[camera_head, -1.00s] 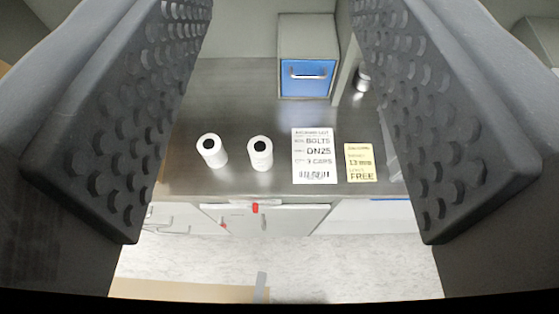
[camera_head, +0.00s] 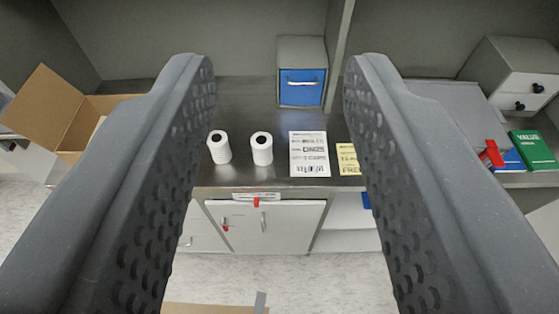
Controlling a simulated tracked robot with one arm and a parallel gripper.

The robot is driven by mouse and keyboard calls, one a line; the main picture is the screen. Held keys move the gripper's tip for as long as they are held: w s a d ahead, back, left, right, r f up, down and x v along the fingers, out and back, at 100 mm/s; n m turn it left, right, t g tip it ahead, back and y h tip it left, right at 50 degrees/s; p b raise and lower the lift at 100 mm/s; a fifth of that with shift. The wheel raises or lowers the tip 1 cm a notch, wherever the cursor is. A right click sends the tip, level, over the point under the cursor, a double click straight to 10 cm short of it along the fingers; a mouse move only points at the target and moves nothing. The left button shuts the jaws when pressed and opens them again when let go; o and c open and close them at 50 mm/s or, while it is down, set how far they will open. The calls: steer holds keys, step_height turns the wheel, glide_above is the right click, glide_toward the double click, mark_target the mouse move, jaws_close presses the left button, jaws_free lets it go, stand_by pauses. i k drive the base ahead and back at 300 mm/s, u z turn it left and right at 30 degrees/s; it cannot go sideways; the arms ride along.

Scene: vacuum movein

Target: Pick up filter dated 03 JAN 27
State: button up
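Two white cylindrical filters with dark centre holes stand side by side on the grey metal counter (camera_head: 240,110). They are the left filter (camera_head: 220,150) and the right filter (camera_head: 262,152). No date can be read on either one. My gripper (camera_head: 268,66) is open and empty, its two dark dimpled fingers spread to either side of the picture. Both filters show in the gap between the fingers, beyond the gripper and apart from it.
A white label sheet (camera_head: 309,154) and a yellow note (camera_head: 348,160) lie right of the filters. A blue-fronted drawer box (camera_head: 301,88) stands behind. An open cardboard box (camera_head: 50,105) is at left. A green book (camera_head: 533,150) and drawer unit (camera_head: 520,80) are at right.

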mark_target(261, 142)
steer(key=u, duration=0.2)
steer(key=i, duration=0.6)
steer(key=z, duration=0.15)
steer(key=k, duration=0.5)
steer(key=u, duration=0.45)
steer(key=i, duration=0.25)
steer(key=u, duration=0.55)
